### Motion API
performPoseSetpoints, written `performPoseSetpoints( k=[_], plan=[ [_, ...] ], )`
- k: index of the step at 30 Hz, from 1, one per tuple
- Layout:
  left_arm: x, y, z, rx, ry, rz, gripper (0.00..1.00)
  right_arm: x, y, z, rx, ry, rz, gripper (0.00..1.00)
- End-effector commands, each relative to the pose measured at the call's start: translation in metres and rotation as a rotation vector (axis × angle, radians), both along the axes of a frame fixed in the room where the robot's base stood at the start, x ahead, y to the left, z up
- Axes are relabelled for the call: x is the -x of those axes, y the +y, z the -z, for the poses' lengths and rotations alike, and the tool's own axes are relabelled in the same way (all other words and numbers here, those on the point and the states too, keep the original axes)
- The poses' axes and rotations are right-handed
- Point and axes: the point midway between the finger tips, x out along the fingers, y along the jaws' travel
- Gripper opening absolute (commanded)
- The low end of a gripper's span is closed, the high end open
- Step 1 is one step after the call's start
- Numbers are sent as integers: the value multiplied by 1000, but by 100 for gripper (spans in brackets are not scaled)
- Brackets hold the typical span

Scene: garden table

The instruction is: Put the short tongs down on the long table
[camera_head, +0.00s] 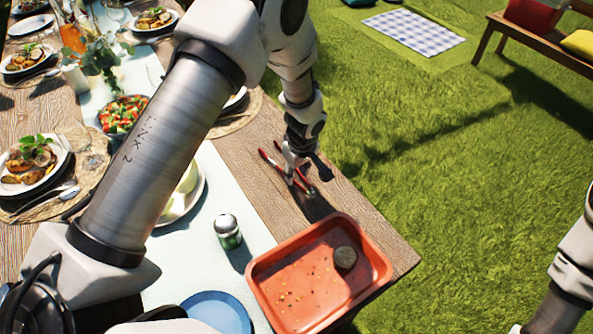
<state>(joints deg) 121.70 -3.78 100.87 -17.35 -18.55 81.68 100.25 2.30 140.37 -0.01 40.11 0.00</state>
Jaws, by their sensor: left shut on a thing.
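The short tongs (274,163) have red arms and lie low at the right side of the long wooden table (352,205). My left gripper (297,172) is shut on them, pointing down over the table's right part. A dark shadow falls on the wood just below them. I cannot tell whether the tongs touch the wood. My right arm shows at the right edge over the grass, but its gripper is out of the picture.
An orange tray (262,268) with a round patty and crumbs stands at the table's near right corner. A green shaker (228,231) and a blue plate (217,309) are near it. Plates of food fill the left. Bare wood lies right of the tongs, up to the table edge.

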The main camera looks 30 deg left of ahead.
Motion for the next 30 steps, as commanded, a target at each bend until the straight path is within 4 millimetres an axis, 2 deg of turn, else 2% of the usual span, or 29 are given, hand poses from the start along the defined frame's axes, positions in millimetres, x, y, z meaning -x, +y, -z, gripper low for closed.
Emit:
performPoseSetpoints(
  k=[5, 6, 7, 8, 16, 20, 23, 30],
  plan=[
    [0, 0, -1, 0, 0, 0, 30, 0, 0, -1, 0, 0, 0, 40],
    [0, 0, -1, 0, 0, 0, 49, 0, 0, -1, 0, 0, 0, 40],
    [0, 0, -1, 0, 0, 0, 60, 0, 0, -1, 0, 0, 0, 40],
    [0, 0, -1, 0, 0, 0, 64, 0, 0, -1, 0, 0, 0, 40],
    [0, 0, -1, 0, 0, 0, 64, 0, 0, -1, 0, 0, 0, 40],
    [-1, -1, -10, -1, -3, 0, 64, 0, 0, -1, 0, 0, 0, 40],
    [1, -3, -29, -1, -4, 0, 64, 0, 0, -1, 0, 0, 0, 40],
    [4, -11, -90, -1, -5, 1, 64, 0, 0, -1, 0, 0, 0, 40]
  ],
)
